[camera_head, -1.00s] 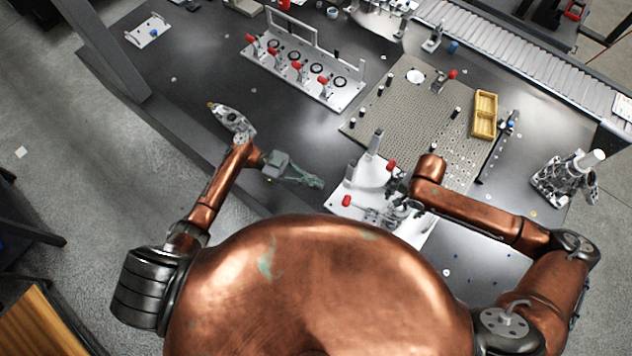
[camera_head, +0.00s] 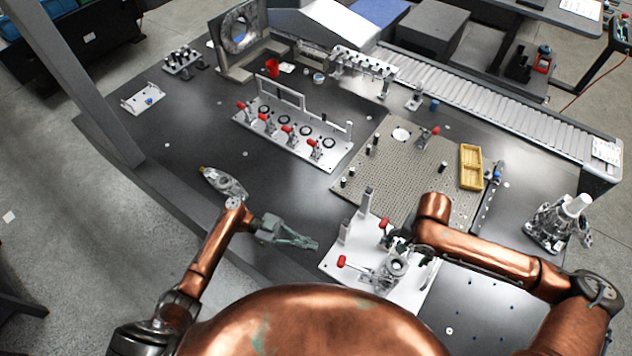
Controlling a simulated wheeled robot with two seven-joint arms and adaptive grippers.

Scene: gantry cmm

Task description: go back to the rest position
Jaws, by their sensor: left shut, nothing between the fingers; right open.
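My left gripper (camera_head: 301,239) is in the head view, left of the white fixture plate, over the dark table. Its greenish fingers point right and are shut with nothing between them. My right gripper (camera_head: 402,249) is over the white fixture plate (camera_head: 341,262), its arm coming in from the right. It is open and partly hidden by my wrist and the fixture's parts. A grey metal part (camera_head: 395,267) with a round opening sits on the plate just below it. Whether the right fingers touch anything cannot be told.
A perforated plate (camera_head: 385,180) with a yellow tray (camera_head: 471,166) lies beyond the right arm. A white fixture (camera_head: 290,135) with red-handled clamps stands behind. A grey metal part (camera_head: 224,183) lies near my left wrist. A metal device (camera_head: 558,224) stands at right. The left table is mostly clear.

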